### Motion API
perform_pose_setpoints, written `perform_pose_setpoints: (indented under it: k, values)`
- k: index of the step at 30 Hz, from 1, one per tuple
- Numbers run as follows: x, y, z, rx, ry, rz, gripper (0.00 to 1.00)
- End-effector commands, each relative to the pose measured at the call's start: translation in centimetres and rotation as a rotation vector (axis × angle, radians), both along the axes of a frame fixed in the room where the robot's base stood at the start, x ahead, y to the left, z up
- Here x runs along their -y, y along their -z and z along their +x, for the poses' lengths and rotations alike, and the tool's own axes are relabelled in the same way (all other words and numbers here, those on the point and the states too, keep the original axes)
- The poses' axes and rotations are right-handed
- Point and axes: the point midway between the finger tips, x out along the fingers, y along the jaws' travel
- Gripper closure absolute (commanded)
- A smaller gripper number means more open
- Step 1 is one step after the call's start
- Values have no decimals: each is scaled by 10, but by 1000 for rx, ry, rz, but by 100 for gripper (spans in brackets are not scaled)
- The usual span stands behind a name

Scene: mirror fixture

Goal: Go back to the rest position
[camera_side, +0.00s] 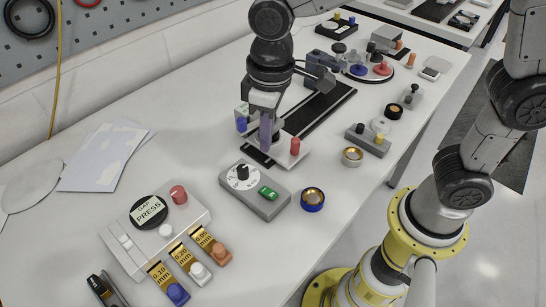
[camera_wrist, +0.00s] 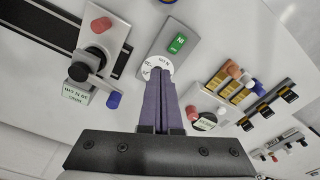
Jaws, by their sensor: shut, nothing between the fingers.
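My gripper (camera_side: 266,146) hangs over the middle of the white bench in the side view, with its purple fingers pointing down. In the wrist view my gripper (camera_wrist: 158,76) has its two fingers together, with nothing between them. The fingers appear in front of a white carriage (camera_side: 297,154) with a red knob, on a black rail (camera_side: 318,112). I cannot tell the exact gap to it. A grey box (camera_side: 262,206) with a dial and a green switch stands nearer the camera, apart from the fingers; it also shows beyond the fingertips in the wrist view (camera_wrist: 190,28).
A press panel (camera_side: 196,206) with knobs and several gauge tabs stands at front left. A round tray (camera_side: 369,72) stands behind. The bench left of the gripper is mostly clear.

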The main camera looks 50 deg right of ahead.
Motion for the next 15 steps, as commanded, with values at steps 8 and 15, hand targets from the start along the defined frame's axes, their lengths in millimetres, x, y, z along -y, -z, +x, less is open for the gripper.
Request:
perform_pose_setpoints:
  k: [8, 15]
  values:
    - [106, -72, -37, 221, 259, 87, 100]
    - [163, -79, -105, 387, 425, 104, 100]
